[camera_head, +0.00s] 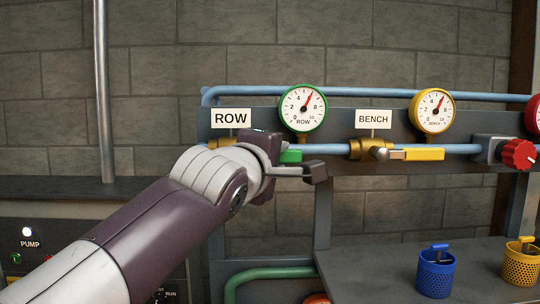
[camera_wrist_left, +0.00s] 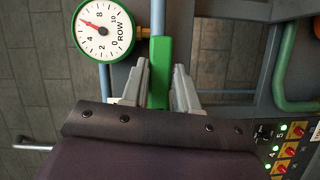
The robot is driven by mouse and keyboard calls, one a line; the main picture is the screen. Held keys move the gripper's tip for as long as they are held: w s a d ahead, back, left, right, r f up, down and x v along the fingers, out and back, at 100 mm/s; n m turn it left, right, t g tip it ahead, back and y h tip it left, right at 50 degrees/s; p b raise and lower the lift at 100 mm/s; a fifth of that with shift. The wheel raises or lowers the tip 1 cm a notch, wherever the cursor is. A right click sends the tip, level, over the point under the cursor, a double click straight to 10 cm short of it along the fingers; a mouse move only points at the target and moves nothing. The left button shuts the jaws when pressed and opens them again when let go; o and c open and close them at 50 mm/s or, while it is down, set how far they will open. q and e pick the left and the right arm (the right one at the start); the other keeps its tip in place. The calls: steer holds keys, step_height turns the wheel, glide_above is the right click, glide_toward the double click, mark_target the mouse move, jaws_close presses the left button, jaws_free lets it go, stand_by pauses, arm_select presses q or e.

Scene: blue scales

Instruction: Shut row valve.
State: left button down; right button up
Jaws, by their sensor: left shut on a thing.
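The row valve has a green handle (camera_head: 291,156), mostly hidden behind my left gripper in the head view. It also shows in the left wrist view (camera_wrist_left: 158,72), lying in line with the blue pipe. My left gripper (camera_head: 308,171) is at the handle, and its two fingers (camera_wrist_left: 160,88) stand on either side of it, shut on it. The brass valve body (camera_head: 222,142) shows partly under the ROW sign (camera_head: 231,118). The green-rimmed ROW gauge (camera_head: 303,108) above reads about 6. My right gripper is not in view.
To the right, the BENCH valve has a yellow handle (camera_head: 417,154) along the pipe, under a yellow gauge (camera_head: 433,111). A red knob (camera_head: 518,155) is farther right. Blue (camera_head: 436,275) and yellow (camera_head: 521,268) baskets stand on the bench below. A PUMP panel (camera_head: 30,235) is lower left.

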arm_select(q)
steer(key=shift+w+f, duration=0.25)
steer(key=shift+f, duration=0.15)
steer(key=c, duration=1.2)
jaws_free()
steer(key=f+x, duration=0.1)
steer(key=x, duration=0.4)
steer(key=r+b+v, duration=0.1)
steer(key=b+v, duration=0.6)
steer(key=v, duration=0.8)
steer(key=shift+s+b, duration=0.15)
steer(key=shift+b, duration=0.15)
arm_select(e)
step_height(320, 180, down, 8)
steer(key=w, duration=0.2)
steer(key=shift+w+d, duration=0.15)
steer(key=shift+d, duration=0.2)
arm_select(q)
steer(key=shift+a, duration=0.15)
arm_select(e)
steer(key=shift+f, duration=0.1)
